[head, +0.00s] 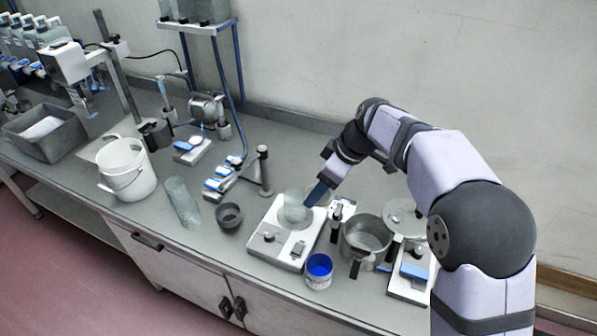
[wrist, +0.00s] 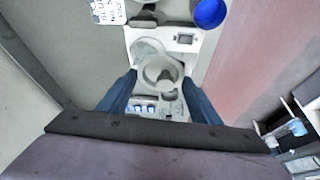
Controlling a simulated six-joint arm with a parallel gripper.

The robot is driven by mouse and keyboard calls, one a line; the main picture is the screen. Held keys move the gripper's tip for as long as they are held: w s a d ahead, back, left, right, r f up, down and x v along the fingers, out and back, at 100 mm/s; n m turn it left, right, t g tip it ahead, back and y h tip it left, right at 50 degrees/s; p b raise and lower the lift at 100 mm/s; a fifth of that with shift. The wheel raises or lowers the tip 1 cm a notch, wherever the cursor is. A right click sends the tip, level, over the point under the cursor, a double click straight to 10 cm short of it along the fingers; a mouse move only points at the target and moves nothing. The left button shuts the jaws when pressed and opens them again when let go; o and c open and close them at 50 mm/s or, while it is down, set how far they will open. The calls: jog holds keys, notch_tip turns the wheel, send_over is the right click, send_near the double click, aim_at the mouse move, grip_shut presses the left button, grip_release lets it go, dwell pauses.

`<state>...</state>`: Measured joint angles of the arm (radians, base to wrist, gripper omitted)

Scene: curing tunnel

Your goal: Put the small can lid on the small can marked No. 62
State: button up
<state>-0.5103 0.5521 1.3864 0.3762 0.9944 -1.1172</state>
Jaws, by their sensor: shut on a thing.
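My gripper (head: 314,196) is over the white balance (head: 262,247), shut on a pale, hollow-looking round thing (wrist: 160,69). In the head view, a pale greenish, glassy-looking shape (head: 294,208) shows at the fingertips. I cannot tell whether the held thing is the small can lid, or whether it touches the balance pan. A small open can with blue inside (head: 318,270) stands upright at the front, right of the balance. It also shows at the top of the wrist view (wrist: 210,11). Its label is too small to read.
A printed white card (wrist: 108,11) lies beside the balance. A metal pot (head: 365,243) stands to the right, near a grey disc (head: 404,217). A dark cup (head: 229,216), a glassy cylinder (head: 181,202) and a white bucket (head: 127,170) stand or lie to the left.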

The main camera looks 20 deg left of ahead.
jog(key=s+d+f+n+g+h, duration=0.1)
jog(key=s+d+f+n+g, duration=0.2)
jog(key=s+f+n, duration=0.3)
jog(key=s+d+n, duration=0.1)
jog(key=s+n, duration=0.2)
jog(key=n, duration=0.1)
jog(key=shift+s+d+f+g, duration=0.2)
jog(key=shift+d+f+g, duration=0.1)
jog(key=shift+g, duration=0.1)
jog(key=shift+f, duration=0.15)
jog(key=shift+f+b, duration=2.15)
jog(key=shift+f, duration=0.9)
jog(key=shift+f+b, duration=0.55)
jog(key=shift+b, duration=0.4)
